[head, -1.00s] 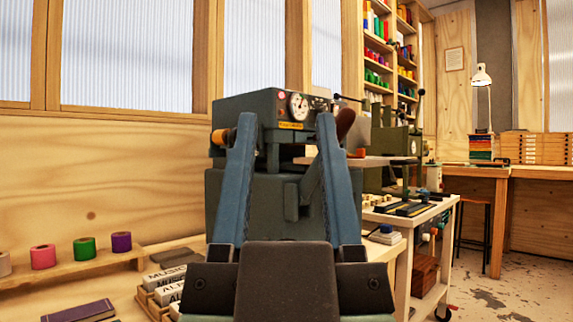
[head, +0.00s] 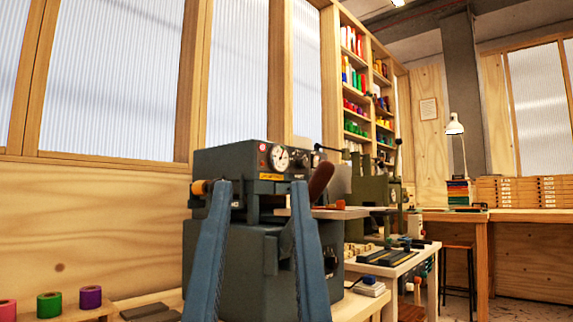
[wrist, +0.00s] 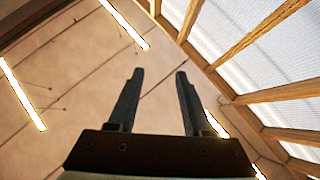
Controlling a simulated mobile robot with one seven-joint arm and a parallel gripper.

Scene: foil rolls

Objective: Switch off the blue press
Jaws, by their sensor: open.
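A dark blue-grey press (head: 245,255) stands at left of centre in the head view. Its front carries a round white dial (head: 279,158), a small red spot (head: 263,147) and a yellow label (head: 271,177). A brown handle (head: 321,181) sticks up at its right, and an orange-brown knob (head: 198,187) is at its left side. I cannot make out which part is its switch. My gripper (head: 260,186) is open and empty, its two blue fingers pointing up in front of the press and covering parts of it. The wrist view shows the open fingers (wrist: 155,98) against the ceiling.
An olive-green machine (head: 375,191) stands behind the press, right of it. A pale cart (head: 395,268) is at the right. Foil rolls, including a green one (head: 49,304), sit on a low ledge at bottom left. A wooden wall with windows is close behind.

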